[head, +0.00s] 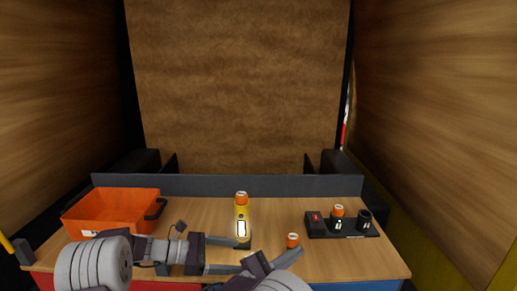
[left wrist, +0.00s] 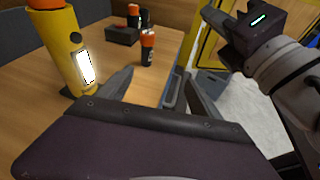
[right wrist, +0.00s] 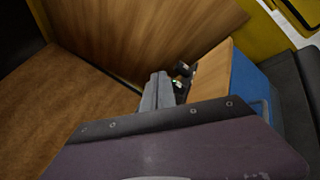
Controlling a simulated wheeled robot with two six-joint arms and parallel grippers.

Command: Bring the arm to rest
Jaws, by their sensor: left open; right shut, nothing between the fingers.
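My left gripper (head: 243,257) is open and empty, low over the table's front part. Its two spread fingers also show in the left wrist view (left wrist: 160,88), with bare wood and the table edge beyond them. My right gripper (head: 296,253) is shut and empty near the front edge. Its closed fingers show in the right wrist view (right wrist: 157,92). A yellow cylinder (head: 241,212) with an orange top and lit white panel stands upright just beyond my left fingers. A small black canister with an orange cap (head: 292,239) stands behind my right fingers, which hide its lower part.
An orange bin (head: 110,197) with a black handle sits at the table's left. A black rack (head: 318,232) at the right holds an orange-capped canister (head: 339,212) beside a black cup (head: 364,216). A grey ledge (head: 210,184) closes the back. Bare wood lies between.

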